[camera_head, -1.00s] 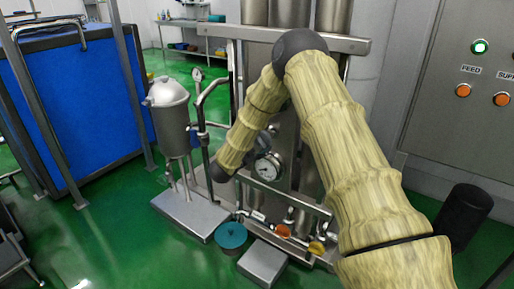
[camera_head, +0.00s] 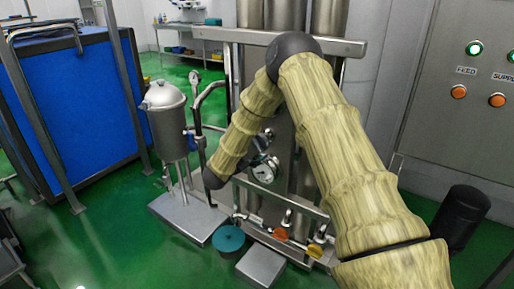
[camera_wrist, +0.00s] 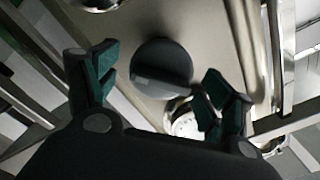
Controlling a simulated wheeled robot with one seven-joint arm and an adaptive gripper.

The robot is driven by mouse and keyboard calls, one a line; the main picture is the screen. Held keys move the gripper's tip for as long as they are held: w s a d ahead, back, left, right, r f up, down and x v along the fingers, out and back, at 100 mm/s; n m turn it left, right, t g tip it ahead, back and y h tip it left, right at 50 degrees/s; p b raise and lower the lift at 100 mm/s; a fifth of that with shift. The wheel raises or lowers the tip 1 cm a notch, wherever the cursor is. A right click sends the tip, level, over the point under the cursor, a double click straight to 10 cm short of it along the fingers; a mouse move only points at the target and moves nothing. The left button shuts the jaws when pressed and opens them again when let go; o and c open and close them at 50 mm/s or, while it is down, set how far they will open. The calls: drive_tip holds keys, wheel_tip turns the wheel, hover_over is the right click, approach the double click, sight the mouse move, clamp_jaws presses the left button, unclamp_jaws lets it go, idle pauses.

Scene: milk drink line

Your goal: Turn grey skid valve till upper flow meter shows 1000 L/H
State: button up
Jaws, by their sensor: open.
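A round grey valve knob (camera_wrist: 162,68) with a raised bar handle across it shows in the wrist view, on a metal panel (camera_wrist: 205,40). My gripper (camera_wrist: 158,88) is open, with one teal-padded finger to the left of the knob and the other to its lower right. The knob lies between the fingers in the picture; I cannot tell whether either touches it. A round white dial (camera_wrist: 186,126) is partly hidden behind the right finger. In the head view, a round gauge (camera_head: 265,172) is on the skid, too small to read. I cannot make out the upper flow meter's reading.
A silver tank (camera_head: 166,118) stands on a metal base left of the skid. Orange and yellow handles (camera_head: 281,234) and a teal-topped cylinder (camera_head: 228,239) are low in front. A control cabinet (camera_head: 440,110) is on the right.

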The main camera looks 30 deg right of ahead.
drive_tip(key=v, duration=1)
drive_tip(key=shift+s, duration=0.1)
drive_tip(key=s+a+f+n+t+y+p, duration=0.1)
drive_tip(key=s+a+f+n+y+p, duration=0.1)
drive_tip(key=s+a+f+n+y, duration=0.4)
drive_tip(key=s+a+f+n+y+p, duration=0.2)
drive_tip(key=s+f+n, duration=0.2)
drive_tip(key=f, duration=0.4)
drive_tip(key=s+a+f+n+t+y+p, duration=0.1)
drive_tip(key=s+a+f+n+y+p, duration=0.1)
drive_tip(key=s+a+f+n+y, duration=0.4)
drive_tip(key=s+a+f+n+g+y+p, duration=0.1)
drive_tip(key=s+f+n+g, duration=0.1)
drive_tip(key=s, duration=0.9)
drive_tip(key=s+a+f+n+g+y+p, duration=0.1)
drive_tip(key=s+g, duration=0.3)
drive_tip(key=s, duration=0.6)
drive_tip(key=s+a+f+n+g+p, duration=0.1)
drive_tip(key=s+a+f+n+g, duration=0.1)
drive_tip(key=s, duration=0.9)
drive_tip(key=shift+s+f+n+g+y, duration=0.3)
drive_tip(key=shift+f+n+g+y, duration=0.15)
drive_tip(key=shift+n, duration=0.25)
drive_tip(key=shift+a, duration=0.1)
